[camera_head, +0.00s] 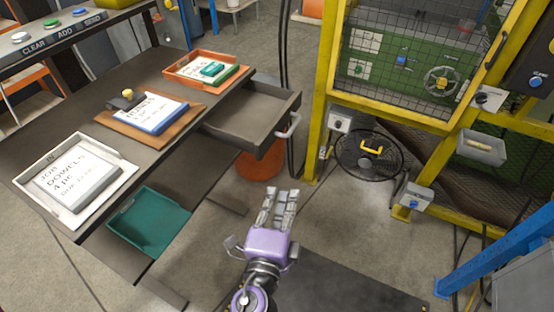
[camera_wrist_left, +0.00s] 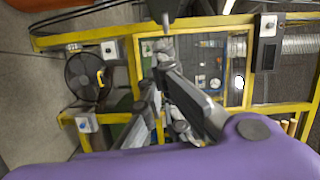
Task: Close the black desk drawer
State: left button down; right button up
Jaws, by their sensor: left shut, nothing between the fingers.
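The black desk drawer (camera_head: 274,133) is pulled out from the right end of the dark desk (camera_head: 62,125) in the head view. Its inside looks empty, and a pale bar handle (camera_head: 289,126) is on its front. My left gripper (camera_head: 281,193) is shut and empty, with its fingers pointing toward the drawer side. It appears below the handle in the picture and apart from it. The wrist view shows the left gripper's fingers (camera_wrist_left: 155,67) close up, but not the drawer. My right gripper is in neither view.
An orange round bin (camera_head: 259,165) stands under the drawer. A yellow-framed mesh machine guard (camera_head: 316,130) with a black fan (camera_head: 368,155) is to the right. Trays with cards lie on the desk; a teal bin (camera_head: 150,222) is beneath. Floor around the gripper is mostly clear.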

pick_arm(q)
jog(key=w+a+m+p, duration=0.1)
jog(key=w+a+p, duration=0.1)
jog(key=w, duration=0.9)
jog(key=shift+w+r+p, duration=0.2)
jog(key=shift+r+p, duration=0.1)
jog(key=shift+p, duration=0.4)
